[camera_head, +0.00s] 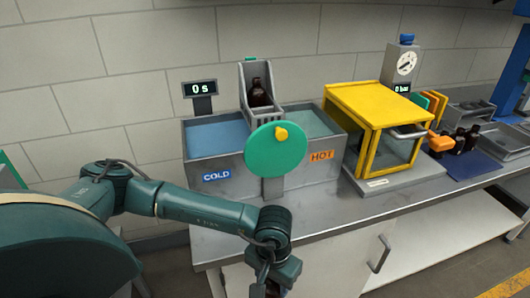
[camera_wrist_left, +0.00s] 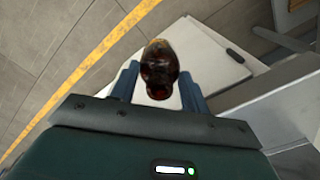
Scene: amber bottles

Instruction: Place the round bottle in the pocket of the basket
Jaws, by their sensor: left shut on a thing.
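My left gripper (camera_wrist_left: 159,82) is shut on an amber bottle (camera_wrist_left: 159,58), seen from above between the two blue-grey fingers in the left wrist view. In the head view my left wrist hangs at the bottom, in front of the counter, and the fingers and held bottle are cut off or hidden. The grey basket (camera_head: 247,88) stands raised between the two baths, behind the green disc. A dark amber bottle (camera_head: 259,93) stands in it. The basket's other pockets cannot be made out. My right gripper is not in view.
A COLD bath (camera_head: 215,137) and a HOT bath (camera_head: 312,120) flank the green disc (camera_head: 275,152) with its yellow knob. A yellow-framed box (camera_head: 374,122) stands to the right. Several dark bottles (camera_head: 458,140) stand near a blue mat (camera_head: 470,165). The counter's front strip (camera_head: 350,210) is clear.

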